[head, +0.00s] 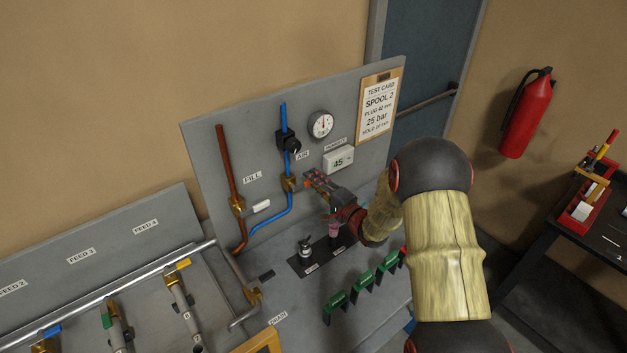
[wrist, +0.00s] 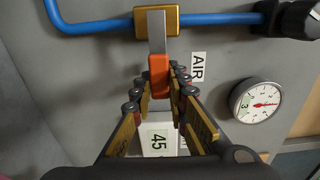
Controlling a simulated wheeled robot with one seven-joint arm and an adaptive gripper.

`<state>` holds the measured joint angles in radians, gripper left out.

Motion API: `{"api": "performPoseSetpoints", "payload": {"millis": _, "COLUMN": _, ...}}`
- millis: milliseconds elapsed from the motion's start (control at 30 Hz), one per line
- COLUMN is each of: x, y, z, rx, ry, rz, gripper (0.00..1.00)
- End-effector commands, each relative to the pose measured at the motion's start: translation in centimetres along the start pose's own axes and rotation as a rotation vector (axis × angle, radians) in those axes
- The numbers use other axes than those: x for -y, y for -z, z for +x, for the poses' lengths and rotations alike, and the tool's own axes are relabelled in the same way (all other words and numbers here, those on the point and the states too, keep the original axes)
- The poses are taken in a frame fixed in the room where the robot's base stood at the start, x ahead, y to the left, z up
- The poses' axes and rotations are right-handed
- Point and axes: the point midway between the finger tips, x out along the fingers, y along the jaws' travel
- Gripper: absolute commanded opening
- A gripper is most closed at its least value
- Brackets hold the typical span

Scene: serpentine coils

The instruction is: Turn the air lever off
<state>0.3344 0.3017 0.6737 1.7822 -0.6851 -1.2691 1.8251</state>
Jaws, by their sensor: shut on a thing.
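The air valve is a brass body (head: 289,183) on the blue pipe (head: 284,130); it also shows at the top of the wrist view (wrist: 172,21). Its lever has a flat grey stem and an orange grip (wrist: 158,75). In the wrist view the lever stands crosswise to the pipe. My gripper (head: 312,181) is at the panel just right of the valve. In the wrist view its fingers (wrist: 162,92) lie on both sides of the orange grip, shut on it. In the head view the fingers mostly hide the lever.
The AIR label (head: 302,155), a black regulator (head: 287,141), a round gauge (head: 320,124) and a display reading 45 (head: 339,160) surround the valve. The red-brown FILL pipe (head: 226,165) runs at left. Black fittings (head: 305,247) and green clamps (head: 361,282) stand on the bench below.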

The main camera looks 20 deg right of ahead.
Motion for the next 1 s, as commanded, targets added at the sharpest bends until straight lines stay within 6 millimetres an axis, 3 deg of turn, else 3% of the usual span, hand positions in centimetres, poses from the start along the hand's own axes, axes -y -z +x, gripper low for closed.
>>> {"api": "performPoseSetpoints", "payload": {"millis": 367, "x": -0.2, "y": 0.0, "z": -0.1, "rx": -0.001, "ry": -0.003, "rz": 0.001, "gripper": 0.35}}
{"api": "performPoseSetpoints", "payload": {"millis": 667, "x": -0.1, "y": 0.0, "z": -0.2, "rx": -0.001, "ry": -0.002, "rz": 0.0, "gripper": 0.35}}
{"api": "performPoseSetpoints", "payload": {"millis": 833, "x": -0.1, "y": 0.1, "z": -1.8, "rx": -0.003, "ry": -0.003, "rz": 0.001, "gripper": 0.35}}
{"api": "performPoseSetpoints", "payload": {"millis": 1000, "x": -0.1, "y": 0.2, "z": -5.1, "rx": -0.004, "ry": -0.002, "rz": 0.001, "gripper": 0.35}}
